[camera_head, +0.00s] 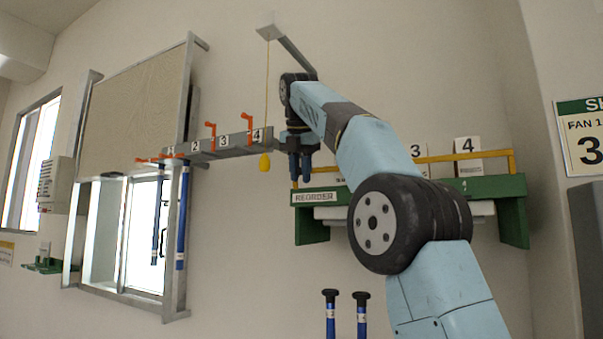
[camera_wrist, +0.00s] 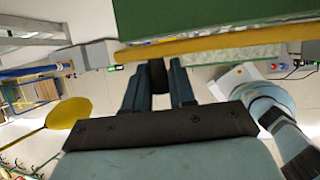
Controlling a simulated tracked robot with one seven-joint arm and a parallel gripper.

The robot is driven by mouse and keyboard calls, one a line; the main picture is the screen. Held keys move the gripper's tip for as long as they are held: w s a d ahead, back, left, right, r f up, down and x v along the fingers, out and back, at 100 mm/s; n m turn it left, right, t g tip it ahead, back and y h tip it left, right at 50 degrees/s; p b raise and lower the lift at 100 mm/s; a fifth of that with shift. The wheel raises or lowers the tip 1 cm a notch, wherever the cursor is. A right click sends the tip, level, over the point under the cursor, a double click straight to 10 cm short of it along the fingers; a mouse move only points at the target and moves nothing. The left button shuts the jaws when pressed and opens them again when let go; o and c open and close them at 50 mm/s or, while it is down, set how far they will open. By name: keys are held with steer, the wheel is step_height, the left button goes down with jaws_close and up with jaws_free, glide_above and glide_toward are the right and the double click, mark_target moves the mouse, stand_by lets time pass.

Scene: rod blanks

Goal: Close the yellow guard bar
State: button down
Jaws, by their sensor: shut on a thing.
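The yellow guard bar (camera_head: 440,158) runs along the front of the green reorder shelf (camera_head: 513,186) in the head view, partly hidden behind my arm. In the wrist view the yellow bar (camera_wrist: 225,44) crosses the top of the picture, along the green shelf (camera_wrist: 200,15). My gripper (camera_head: 300,172) is at the left end of the shelf, fingers pointing down. In the wrist view my gripper (camera_wrist: 158,85) is shut on a dark round grip (camera_wrist: 157,74) that meets the bar. Whether the bar is latched cannot be told.
A yellow pull knob (camera_head: 265,162) hangs on a cord left of my gripper. A numbered rack (camera_head: 215,148) with orange levers juts out farther left, with blue rods (camera_head: 182,220) beside the window. Two black-topped blue rods (camera_head: 361,300) stand below. Number cards (camera_head: 468,157) stand on the shelf.

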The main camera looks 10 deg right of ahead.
steer(key=shift+w+d+f, duration=0.15)
steer(key=shift+f, duration=0.1)
steer(key=c, duration=1.3)
jaws_free()
steer(key=shift+w, duration=0.1)
steer(key=shift+r, duration=0.25)
steer(key=shift+s+r, duration=0.3)
steer(key=shift+r, duration=0.25)
steer(key=shift+s+r, duration=0.4)
steer(key=shift+r, duration=0.15)
steer(key=s+a, duration=0.2)
steer(key=s, duration=1)
steer(key=shift+a, duration=0.15)
